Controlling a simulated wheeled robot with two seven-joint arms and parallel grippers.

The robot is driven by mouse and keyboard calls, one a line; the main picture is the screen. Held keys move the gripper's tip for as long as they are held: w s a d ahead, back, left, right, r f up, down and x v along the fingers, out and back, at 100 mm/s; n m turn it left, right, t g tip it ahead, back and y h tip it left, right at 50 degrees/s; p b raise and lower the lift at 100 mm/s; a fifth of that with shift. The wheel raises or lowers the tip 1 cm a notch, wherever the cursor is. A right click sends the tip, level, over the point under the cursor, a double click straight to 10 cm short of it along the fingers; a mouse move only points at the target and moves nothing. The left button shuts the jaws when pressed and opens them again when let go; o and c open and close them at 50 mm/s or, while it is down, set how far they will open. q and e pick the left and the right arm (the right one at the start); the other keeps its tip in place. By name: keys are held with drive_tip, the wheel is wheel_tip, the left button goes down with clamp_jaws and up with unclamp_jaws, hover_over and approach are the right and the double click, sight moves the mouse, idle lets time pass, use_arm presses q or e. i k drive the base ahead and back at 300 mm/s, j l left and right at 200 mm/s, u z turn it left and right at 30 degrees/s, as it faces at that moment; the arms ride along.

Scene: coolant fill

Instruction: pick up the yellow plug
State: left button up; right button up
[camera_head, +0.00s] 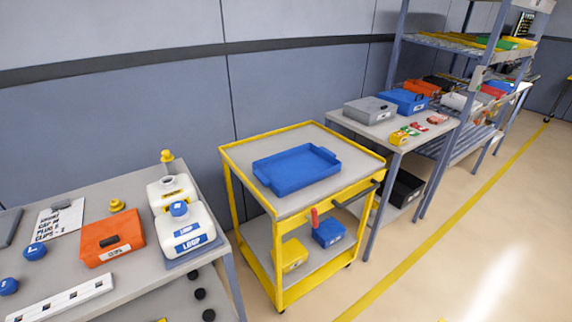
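A small yellow plug (116,205) sits on the grey table at the left, just behind an orange box. A second yellow plug-like piece (167,157) shows above the rear white jug (172,190), near the table's back edge. I cannot tell what it rests on. The rear jug has a yellow label and the front jug (187,232) has a blue label and a blue cap (179,208). Neither of my grippers is in view.
On the left table (135,282) are the orange box (106,240), a printed sheet (60,222), blue round pieces (37,250) and a white slotted strip (62,298). A yellow-framed cart (340,178) with a blue tray (296,169) stands to the right. Open floor lies at the right.

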sight(116, 205)
drive_tip(key=u, duration=1.45)
